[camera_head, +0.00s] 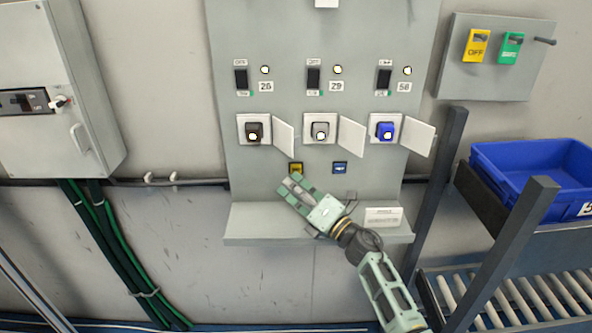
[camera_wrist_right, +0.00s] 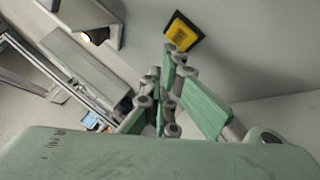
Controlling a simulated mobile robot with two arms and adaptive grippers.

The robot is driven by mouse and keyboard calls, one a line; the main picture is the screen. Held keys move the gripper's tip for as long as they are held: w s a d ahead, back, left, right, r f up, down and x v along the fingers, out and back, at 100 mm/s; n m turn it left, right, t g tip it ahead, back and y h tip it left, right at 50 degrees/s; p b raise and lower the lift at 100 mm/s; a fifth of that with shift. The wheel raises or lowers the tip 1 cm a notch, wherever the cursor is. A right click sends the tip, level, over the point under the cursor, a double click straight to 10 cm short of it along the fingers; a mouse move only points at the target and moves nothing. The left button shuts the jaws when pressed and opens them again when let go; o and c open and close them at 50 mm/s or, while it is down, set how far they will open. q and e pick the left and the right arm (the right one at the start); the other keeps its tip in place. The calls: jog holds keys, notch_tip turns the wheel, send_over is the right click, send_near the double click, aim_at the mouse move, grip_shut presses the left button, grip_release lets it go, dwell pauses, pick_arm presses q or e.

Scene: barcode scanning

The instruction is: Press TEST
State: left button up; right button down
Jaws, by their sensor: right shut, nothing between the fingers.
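A small yellow button (camera_head: 295,168) and a small blue button (camera_head: 340,168) sit on the grey panel (camera_head: 290,215) below the row of sockets. Their labels are too small to read, so I cannot tell which says TEST. My right gripper (camera_head: 288,186) is shut and empty, its fingertips just below the yellow button in the head view. In the right wrist view the yellow button (camera_wrist_right: 184,32) shows in a dark frame just beyond the fingertips (camera_wrist_right: 172,58). I cannot tell whether they touch. My left gripper is not in view.
A ledge (camera_head: 260,228) juts out below. A blue crate (camera_head: 530,170) and dark posts (camera_head: 440,180) stand at right.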

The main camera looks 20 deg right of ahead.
dwell(0.5)
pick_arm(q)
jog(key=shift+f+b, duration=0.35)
pick_arm(e)
jog(key=shift+w+d, duration=0.15)
jog(key=shift+w, duration=0.2)
